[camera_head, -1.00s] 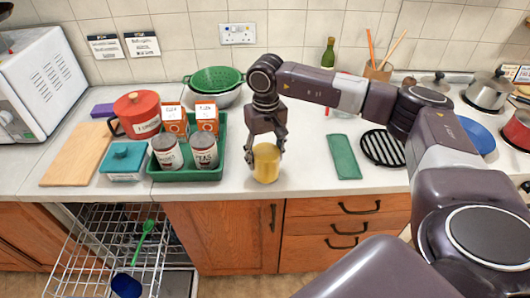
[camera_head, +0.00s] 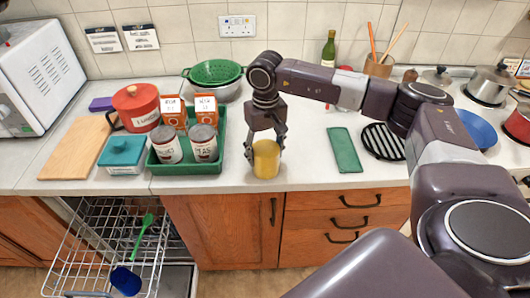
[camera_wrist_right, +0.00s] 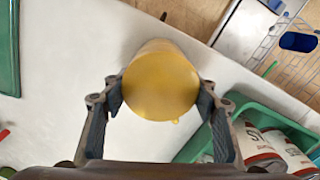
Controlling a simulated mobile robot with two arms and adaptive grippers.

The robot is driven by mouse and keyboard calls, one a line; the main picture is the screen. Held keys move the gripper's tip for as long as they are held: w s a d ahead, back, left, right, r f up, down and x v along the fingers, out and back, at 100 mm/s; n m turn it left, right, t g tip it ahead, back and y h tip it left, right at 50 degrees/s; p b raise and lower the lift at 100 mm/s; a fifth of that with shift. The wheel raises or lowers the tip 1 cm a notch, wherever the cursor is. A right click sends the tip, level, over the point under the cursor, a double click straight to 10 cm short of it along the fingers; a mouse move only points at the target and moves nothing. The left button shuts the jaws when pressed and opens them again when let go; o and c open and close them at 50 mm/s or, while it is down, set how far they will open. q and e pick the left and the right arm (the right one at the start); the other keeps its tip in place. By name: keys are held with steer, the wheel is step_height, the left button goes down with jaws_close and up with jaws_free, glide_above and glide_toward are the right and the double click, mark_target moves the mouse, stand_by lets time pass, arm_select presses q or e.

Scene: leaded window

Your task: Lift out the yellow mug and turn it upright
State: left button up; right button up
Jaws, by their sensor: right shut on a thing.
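The yellow mug (camera_head: 266,161) is at the front of the white counter, just right of the green tray. It looks vertical and on or very near the worktop. My right gripper (camera_head: 265,150) reaches down from above and is shut on the mug, one finger on each side. In the right wrist view the mug (camera_wrist_right: 160,84) shows as a plain yellow round face between the fingers (camera_wrist_right: 161,95). I cannot tell for sure whether that face is its base or its mouth. My left gripper is not in view.
The green tray (camera_head: 187,169) with cans and boxes stands close on the left. An open dishwasher rack (camera_head: 95,262) below holds a blue cup (camera_head: 125,281) and a green utensil (camera_head: 146,222). A green mat (camera_head: 343,150) lies to the right; the counter between is clear.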

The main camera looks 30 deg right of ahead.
steer(key=o, duration=1.5)
step_height(320, 180, up, 12)
steer(key=shift+r, duration=0.1)
